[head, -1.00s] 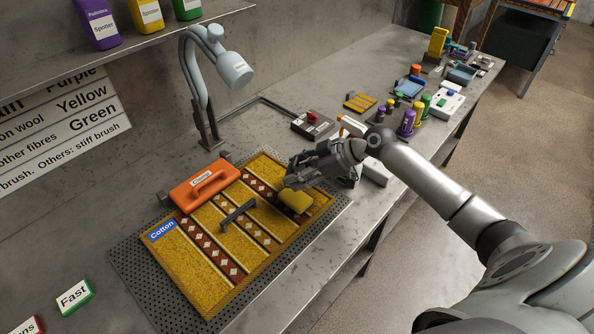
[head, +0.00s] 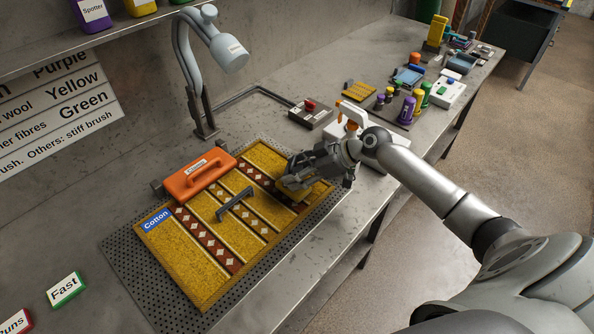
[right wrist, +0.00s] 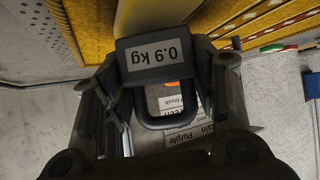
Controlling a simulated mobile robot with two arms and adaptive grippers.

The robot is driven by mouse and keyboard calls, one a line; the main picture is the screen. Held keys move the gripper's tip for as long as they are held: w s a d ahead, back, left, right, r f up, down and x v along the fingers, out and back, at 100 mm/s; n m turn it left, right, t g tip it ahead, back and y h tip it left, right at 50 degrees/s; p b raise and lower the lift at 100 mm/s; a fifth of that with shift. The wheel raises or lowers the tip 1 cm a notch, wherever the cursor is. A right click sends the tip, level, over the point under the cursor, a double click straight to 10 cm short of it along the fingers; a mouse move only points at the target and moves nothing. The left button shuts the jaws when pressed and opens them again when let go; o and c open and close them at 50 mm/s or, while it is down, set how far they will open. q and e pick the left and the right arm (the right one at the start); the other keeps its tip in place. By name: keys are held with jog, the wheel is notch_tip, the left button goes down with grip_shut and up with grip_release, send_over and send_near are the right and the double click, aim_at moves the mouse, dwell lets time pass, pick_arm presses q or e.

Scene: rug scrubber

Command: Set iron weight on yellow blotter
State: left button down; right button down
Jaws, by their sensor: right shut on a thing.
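The iron weight, a dark block with a handle and a "0.9 kg" label, shows in the right wrist view (right wrist: 165,62). My right gripper (head: 288,187) is shut on it, with the fingers on either side in the right wrist view (right wrist: 160,90). The yellow blotter (right wrist: 143,18) is a plain pale yellow pad on the patterned rug (head: 180,255). The weight overlaps the blotter in the wrist view, and the gripper covers most of it in the head view. I cannot tell whether weight and blotter touch. My left gripper is not in view.
A grey lamp (head: 195,70) stands behind. A red-button box (head: 310,113) and several bottles (head: 407,110) stand farther right.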

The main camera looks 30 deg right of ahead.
jog(key=shift+w+f+b, duration=0.1)
jog(key=shift+f+b, duration=0.3)
jog(key=shift+b, duration=0.1)
dwell(0.7)
jog(key=c, duration=0.5)
grip_release()
jog(key=shift+s+f, duration=0.2)
jog(key=shift+f, duration=0.1)
jog(key=v, duration=1.2)
jog(key=shift+r, duration=0.25)
jog(key=shift+w, duration=0.1)
jog(key=shift+r+p, duration=0.75)
jog(key=shift+r, duration=0.15)
